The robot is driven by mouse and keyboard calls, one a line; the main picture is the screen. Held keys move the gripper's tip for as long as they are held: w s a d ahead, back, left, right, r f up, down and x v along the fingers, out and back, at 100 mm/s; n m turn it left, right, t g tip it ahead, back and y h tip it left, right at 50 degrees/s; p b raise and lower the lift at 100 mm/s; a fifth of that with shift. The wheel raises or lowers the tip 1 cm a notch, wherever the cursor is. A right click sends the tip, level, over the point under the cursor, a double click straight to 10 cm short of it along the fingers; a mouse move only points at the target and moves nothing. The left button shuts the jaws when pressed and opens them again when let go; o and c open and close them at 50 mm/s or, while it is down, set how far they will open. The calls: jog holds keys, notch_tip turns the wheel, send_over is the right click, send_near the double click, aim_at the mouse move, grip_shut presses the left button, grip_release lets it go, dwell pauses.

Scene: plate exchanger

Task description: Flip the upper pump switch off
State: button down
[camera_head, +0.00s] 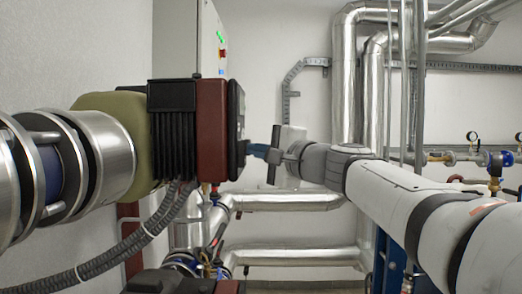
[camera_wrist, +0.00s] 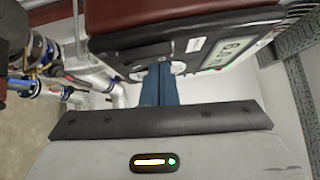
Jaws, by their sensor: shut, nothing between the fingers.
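The upper pump (camera_head: 212,130) has a dark red housing with black ribs and a black control face on its right side. In the wrist view its black control panel (camera_wrist: 130,58) carries a lit display (camera_wrist: 232,50) and pale round parts (camera_wrist: 178,67) beside my fingertips. My gripper (camera_head: 252,149) is shut and empty, its blue fingers pointing left at the panel's lower part. In the wrist view the fingers (camera_wrist: 158,72) lie side by side and their tips reach the panel's edge. I cannot tell whether they touch it. The switch cannot be made out clearly; the fingers may cover it.
A lower pump (camera_head: 165,282) shows partly at the bottom. A grey cabinet (camera_head: 185,40) with coloured lights stands behind the upper pump. A corrugated hose (camera_head: 125,245) hangs below it. Silver insulated pipes (camera_head: 345,90) run behind my arm.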

jog(key=s+d+r+b, duration=0.1)
jog(key=s+d+b, duration=0.1)
jog(key=s+d, duration=0.5)
jog(key=d, duration=0.3)
jog(key=shift+s+d+r+b, duration=0.2)
jog(key=shift+d+b, duration=0.15)
jog(key=shift+b, duration=0.05)
